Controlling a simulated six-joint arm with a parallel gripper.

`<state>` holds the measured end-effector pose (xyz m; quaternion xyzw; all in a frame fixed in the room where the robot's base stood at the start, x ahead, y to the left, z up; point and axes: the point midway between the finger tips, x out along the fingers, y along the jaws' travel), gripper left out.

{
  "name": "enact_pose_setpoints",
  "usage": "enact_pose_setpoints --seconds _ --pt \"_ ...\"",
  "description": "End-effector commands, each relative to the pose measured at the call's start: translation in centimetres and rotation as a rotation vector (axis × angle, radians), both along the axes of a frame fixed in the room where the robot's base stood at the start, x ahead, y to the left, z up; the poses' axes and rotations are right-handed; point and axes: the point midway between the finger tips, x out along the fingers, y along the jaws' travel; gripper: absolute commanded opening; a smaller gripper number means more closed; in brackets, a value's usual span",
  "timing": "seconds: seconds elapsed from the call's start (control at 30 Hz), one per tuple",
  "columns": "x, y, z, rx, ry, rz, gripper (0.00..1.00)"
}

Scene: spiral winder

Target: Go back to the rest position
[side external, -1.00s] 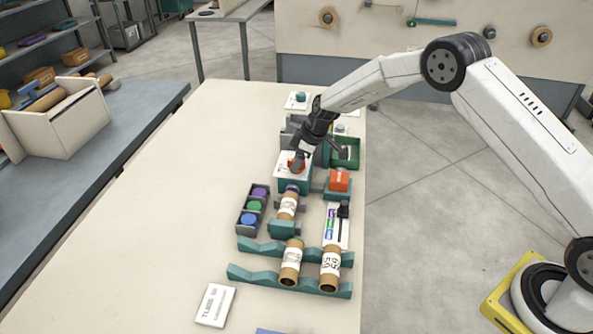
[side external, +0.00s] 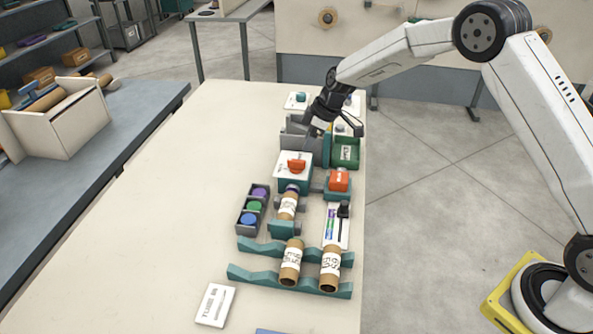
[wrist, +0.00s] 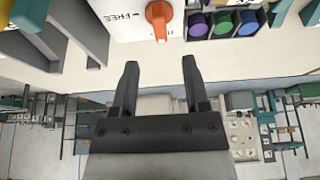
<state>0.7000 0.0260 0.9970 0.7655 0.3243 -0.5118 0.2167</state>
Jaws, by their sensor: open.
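My gripper (side external: 318,133) is open and empty in the side external view, raised behind the white panel with the orange knob. In the wrist view its two dark fingers (wrist: 160,75) stand apart with nothing between them. The orange knob (side external: 296,165) sits on its white panel, apart from the fingers; it also shows in the wrist view (wrist: 159,18), beside the printed word FREE.
A cardboard tube (side external: 288,206) sits in the winder. Two tubes (side external: 291,262) (side external: 330,268) lie across teal cradles. A tray (side external: 240,228) holds colored caps, and a green bin (side external: 346,152) stands behind. The table's left side is clear.

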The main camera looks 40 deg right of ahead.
Motion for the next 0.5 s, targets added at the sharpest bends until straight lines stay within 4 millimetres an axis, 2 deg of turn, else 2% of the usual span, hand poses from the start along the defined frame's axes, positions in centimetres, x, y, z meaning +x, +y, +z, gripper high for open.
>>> enact_pose_setpoints --seconds 0.33,0.5 --pt "-0.2 0.0 0.1 -0.002 0.003 -0.007 0.59" --pt "-1.4 -0.2 0.7 -0.009 0.018 -0.046 0.59"
